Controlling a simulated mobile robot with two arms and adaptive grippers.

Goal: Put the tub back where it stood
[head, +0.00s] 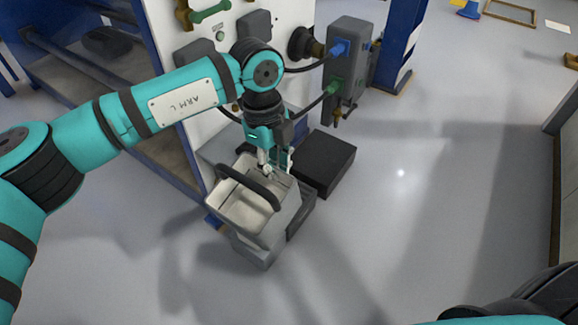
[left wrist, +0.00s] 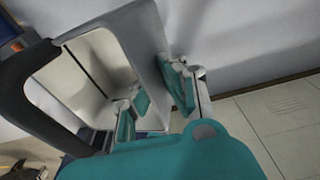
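The tub (head: 262,222) is a pale grey, open-topped box with a dark arched handle, and it looks empty. It is beside the white panel in the head view. My left gripper (head: 268,165) points down at the tub's far rim. In the left wrist view, one finger of the left gripper (left wrist: 158,92) is inside the tub (left wrist: 147,45) and the other outside, with the wall between them; it looks shut on that wall. Whether the tub's bottom touches anything is hard to tell. My right gripper is not in view.
A black box (head: 323,160) lies on the floor right behind the tub. A white panel (head: 185,75) with valves and hoses and a grey cabinet (head: 347,60) stand beyond. A blue post (head: 398,40) is further right. The floor (head: 430,200) to the right is clear.

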